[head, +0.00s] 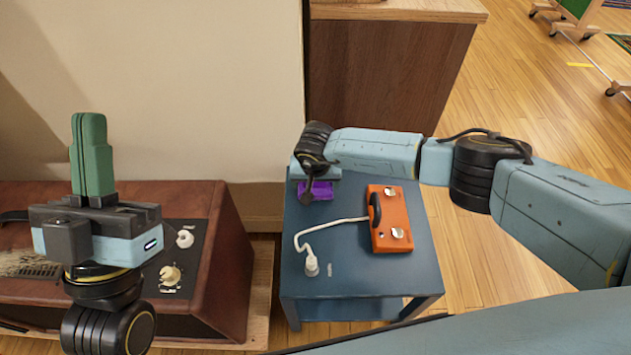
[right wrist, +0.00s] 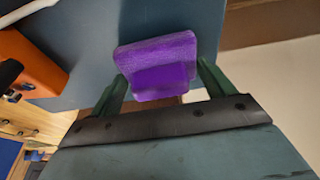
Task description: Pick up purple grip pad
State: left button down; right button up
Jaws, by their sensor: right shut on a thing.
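The purple grip pad (head: 320,188) shows at the far left part of the blue table (head: 350,272), partly hidden by my right gripper (head: 308,190). In the right wrist view the purple grip pad (right wrist: 155,62) sits between the two green fingers of my right gripper (right wrist: 160,85), which is shut on it. I cannot tell whether the pad touches the tabletop. My left gripper (head: 90,145) points up in front of the brown cabinet, its green fingers together and empty.
An orange box (head: 390,236) with a black handle and a white cable lies on the blue table, right of the pad. A white plug (head: 311,264) stands near the front. The brown cabinet (head: 228,262) with knobs is at left. Wooden floor lies right of the table.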

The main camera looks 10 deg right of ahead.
notch_tip(320, 180, up, 6)
jog(key=p, duration=0.3)
jog(key=shift+f, duration=0.1)
notch_tip(320, 180, up, 3)
jog(key=shift+r+p, duration=0.1)
jog(key=shift+p, duration=0.5)
pick_arm(q)
jog(key=w+f+g+y, duration=0.2)
jog(key=w+f+g, duration=0.2)
jog(key=f+g, duration=0.4)
jog(key=shift+w+f+g+y, duration=0.15)
jog(key=shift+f+g+y, duration=0.25)
jog(key=shift+f, duration=0.25)
pick_arm(e)
jog(key=shift+r, duration=0.35)
